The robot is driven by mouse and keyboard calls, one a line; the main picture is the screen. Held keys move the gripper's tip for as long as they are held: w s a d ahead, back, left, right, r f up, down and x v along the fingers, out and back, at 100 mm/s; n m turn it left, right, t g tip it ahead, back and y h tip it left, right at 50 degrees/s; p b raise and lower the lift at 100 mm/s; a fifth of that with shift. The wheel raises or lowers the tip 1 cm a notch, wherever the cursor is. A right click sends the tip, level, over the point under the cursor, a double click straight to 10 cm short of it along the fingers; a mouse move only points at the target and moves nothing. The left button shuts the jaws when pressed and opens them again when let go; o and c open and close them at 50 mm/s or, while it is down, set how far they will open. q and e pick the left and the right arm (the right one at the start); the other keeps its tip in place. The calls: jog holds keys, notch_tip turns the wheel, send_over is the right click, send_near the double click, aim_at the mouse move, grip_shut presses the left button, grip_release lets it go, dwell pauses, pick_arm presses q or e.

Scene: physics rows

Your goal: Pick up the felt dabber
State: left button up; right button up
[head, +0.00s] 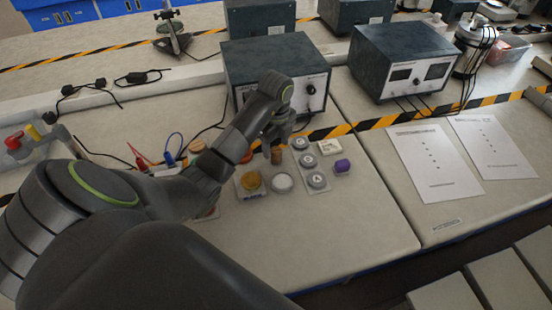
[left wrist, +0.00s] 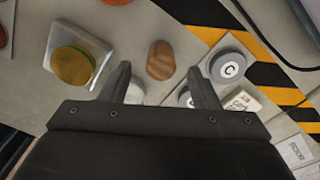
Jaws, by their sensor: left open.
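The felt dabber (head: 276,157), which I take to be the small brown wooden piece, stands on the bench below my left gripper. In the left wrist view the dabber (left wrist: 160,60) shows its rounded wood-grain top; any felt is hidden. My left gripper (head: 271,143) points down at it, and its fingers (left wrist: 159,72) are open and empty. The dabber appears between and just beyond the fingertips, with no clear contact. My right gripper is not in view.
A yellow-topped pot on a clear square base (head: 251,182) and a white round dish (head: 282,183) stand close by. Several grey lettered discs (head: 317,181) and a purple piece (head: 342,166) lie to the right. A dark instrument box (head: 275,70) stands behind.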

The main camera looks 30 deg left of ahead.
aim_at(277, 150)
pick_arm(q)
notch_tip(277, 150, down, 4)
jog(key=shift+r+p, duration=0.2)
jog(key=shift+p, duration=0.1)
jog(key=c, duration=1.1)
jog(key=shift+c, duration=0.3)
jog(key=shift+r, duration=0.1)
jog(key=shift+r, duration=0.2)
notch_tip(277, 150, up, 2)
jog(key=shift+w+r, duration=0.1)
notch_tip(277, 150, up, 6)
jog(key=p, duration=0.5)
jog(key=shift+r, duration=0.1)
jog(key=shift+r+p, duration=0.55)
jog(key=shift+p, duration=0.2)
